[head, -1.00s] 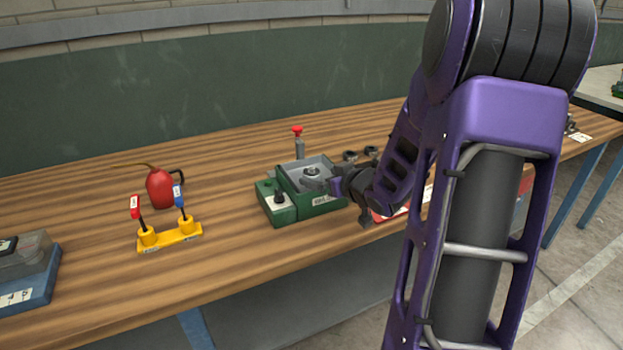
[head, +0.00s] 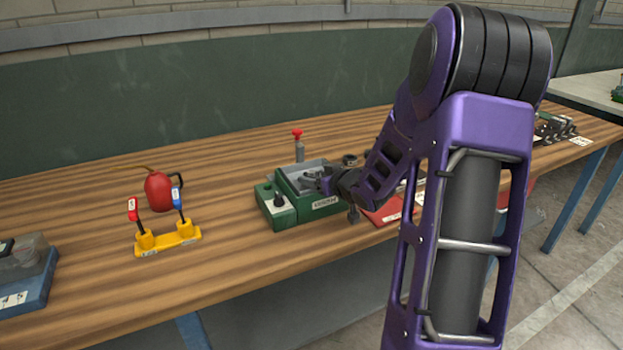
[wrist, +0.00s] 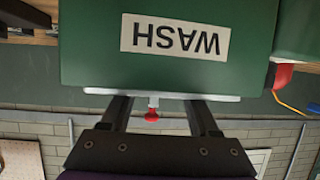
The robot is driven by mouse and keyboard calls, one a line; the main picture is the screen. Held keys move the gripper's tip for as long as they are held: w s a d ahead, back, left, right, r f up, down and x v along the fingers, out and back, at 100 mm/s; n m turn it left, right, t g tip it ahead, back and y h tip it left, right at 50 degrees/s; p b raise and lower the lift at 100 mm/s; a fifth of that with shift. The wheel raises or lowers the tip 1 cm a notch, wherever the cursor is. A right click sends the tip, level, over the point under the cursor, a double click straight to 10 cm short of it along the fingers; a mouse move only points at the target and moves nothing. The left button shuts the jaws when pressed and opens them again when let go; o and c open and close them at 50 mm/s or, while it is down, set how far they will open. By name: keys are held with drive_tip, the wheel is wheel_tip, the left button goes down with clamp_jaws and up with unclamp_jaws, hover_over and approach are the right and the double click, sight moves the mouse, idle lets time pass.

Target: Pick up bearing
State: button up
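The bearing (head: 307,177) is a small grey ring, partly covered by my gripper in the head view. It lies in the grey tray on top of the green wash unit (head: 306,209). The WASH label on that unit (wrist: 95,60) is upside down in the wrist view. My gripper (head: 318,182) reaches over the tray's right side, at the bearing. In the wrist view my gripper's two fingers (wrist: 158,101) stand well apart, and their tips are hidden behind the tray rim. The bearing is hidden there, so contact with it cannot be seen.
A red-topped grey post (head: 299,148) stands behind the unit. A yellow stand (head: 168,242) with red and blue tags and a red oil can (head: 159,192) are to the left. A red tray (head: 388,213) lies close under my arm. Clear wood lies left of the unit.

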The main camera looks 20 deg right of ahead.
clamp_jaws()
drive_tip(key=shift+r, duration=0.1)
